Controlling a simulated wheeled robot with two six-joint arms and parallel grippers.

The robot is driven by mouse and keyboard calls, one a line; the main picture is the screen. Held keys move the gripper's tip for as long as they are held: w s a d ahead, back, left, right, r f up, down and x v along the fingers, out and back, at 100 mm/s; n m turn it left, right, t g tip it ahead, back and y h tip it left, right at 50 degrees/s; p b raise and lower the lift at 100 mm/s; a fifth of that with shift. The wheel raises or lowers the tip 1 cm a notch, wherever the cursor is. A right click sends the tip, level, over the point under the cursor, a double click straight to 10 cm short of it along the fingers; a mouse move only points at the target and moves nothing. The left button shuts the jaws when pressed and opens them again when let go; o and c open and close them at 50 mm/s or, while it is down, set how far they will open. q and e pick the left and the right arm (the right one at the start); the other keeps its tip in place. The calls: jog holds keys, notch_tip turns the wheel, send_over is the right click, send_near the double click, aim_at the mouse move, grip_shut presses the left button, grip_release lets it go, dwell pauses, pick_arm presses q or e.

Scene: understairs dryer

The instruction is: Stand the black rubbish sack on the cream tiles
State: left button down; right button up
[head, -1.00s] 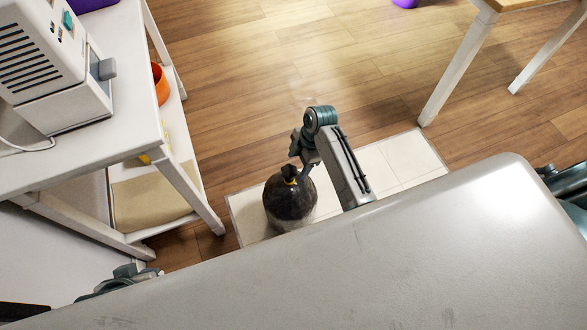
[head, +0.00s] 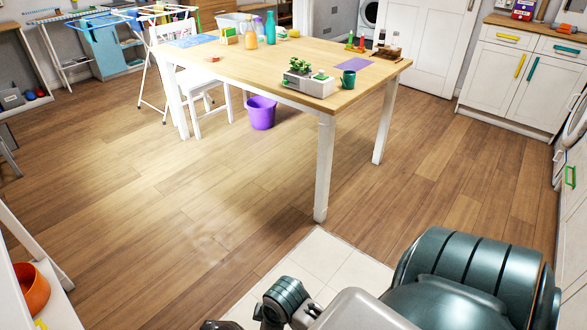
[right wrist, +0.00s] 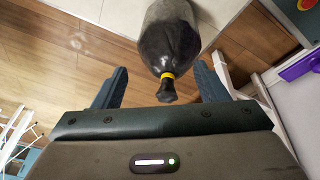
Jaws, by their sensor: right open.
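The black rubbish sack (right wrist: 172,40) shows in the right wrist view, with a yellow tie around its neck. My right gripper (right wrist: 158,88) is open, one finger on each side of the sack's neck, with gaps on both sides. I cannot tell whether anything touches. In the head view the cream tiles (head: 328,260) show at the bottom, partly hidden by my right arm; the sack is out of that view. My left gripper is not in view.
A wooden table (head: 270,58) with white legs stands beyond the tiles, a purple bucket (head: 261,112) beneath it. An orange bowl (head: 32,288) sits on a white shelf at the left. White cabinets (head: 515,70) line the right. The wooden floor between is clear.

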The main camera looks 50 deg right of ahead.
jog(key=s+d+r+m+t+h, duration=0.1)
jog(key=s+r+m, duration=0.5)
jog(key=s+r, duration=0.1)
jog(key=shift+s+d+t, duration=0.15)
jog(key=shift+d+t, duration=0.15)
jog(key=shift+t, duration=0.1)
